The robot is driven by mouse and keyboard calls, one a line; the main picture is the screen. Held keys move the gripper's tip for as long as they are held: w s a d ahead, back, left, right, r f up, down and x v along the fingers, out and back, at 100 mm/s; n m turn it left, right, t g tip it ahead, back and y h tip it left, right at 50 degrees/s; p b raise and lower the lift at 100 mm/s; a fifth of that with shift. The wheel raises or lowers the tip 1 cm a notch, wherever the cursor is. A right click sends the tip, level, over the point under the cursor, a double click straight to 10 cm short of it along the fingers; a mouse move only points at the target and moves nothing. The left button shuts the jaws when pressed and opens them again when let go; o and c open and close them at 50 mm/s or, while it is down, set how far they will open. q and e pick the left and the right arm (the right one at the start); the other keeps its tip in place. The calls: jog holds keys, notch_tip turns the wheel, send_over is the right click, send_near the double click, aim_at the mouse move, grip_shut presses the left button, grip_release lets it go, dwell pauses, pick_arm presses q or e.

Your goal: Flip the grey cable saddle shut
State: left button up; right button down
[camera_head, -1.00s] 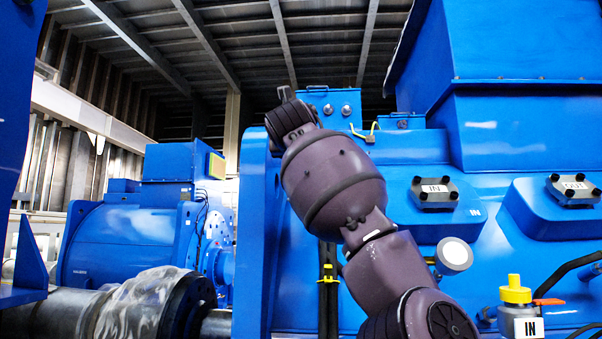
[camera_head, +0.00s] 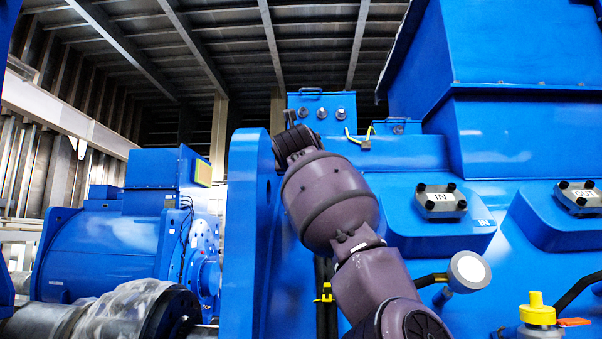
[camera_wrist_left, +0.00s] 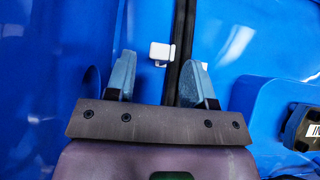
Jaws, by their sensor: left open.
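The grey cable saddle (camera_wrist_left: 160,50) shows in the left wrist view as a small pale block on the blue housing, just left of a vertical black cable (camera_wrist_left: 184,40). A small pale piece sits under the block; its hinge is too small to make out. My left gripper (camera_wrist_left: 157,64) is open, its two blue-grey fingers pointing at the housing. The saddle appears between the fingertips; the cable runs close to the right finger. I cannot tell whether anything touches. In the head view my arm hides the saddle, and the gripper is not visible. My right gripper is not in view.
A yellow clip (camera_head: 325,294) sits on the cables beside my arm. To the right are the "IN" plate (camera_head: 440,201), a round pale gauge (camera_head: 469,270) and a yellow-capped valve (camera_head: 537,312). A blue upright plate (camera_head: 245,220) stands close on the left.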

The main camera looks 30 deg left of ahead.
pick_arm(q)
jog(key=x, duration=0.4)
jog(key=shift+w+a+r+p, duration=0.1)
jog(key=shift+w+a+p, duration=0.15)
jog(key=shift+w+p, duration=0.1)
jog(key=shift+w+a, duration=0.35)
jog(key=shift+w, duration=0.25)
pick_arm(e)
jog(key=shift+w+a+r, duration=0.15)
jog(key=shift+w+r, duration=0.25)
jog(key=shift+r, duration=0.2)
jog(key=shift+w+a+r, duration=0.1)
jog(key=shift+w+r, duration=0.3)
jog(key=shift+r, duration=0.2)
pick_arm(q)
grip_shut()
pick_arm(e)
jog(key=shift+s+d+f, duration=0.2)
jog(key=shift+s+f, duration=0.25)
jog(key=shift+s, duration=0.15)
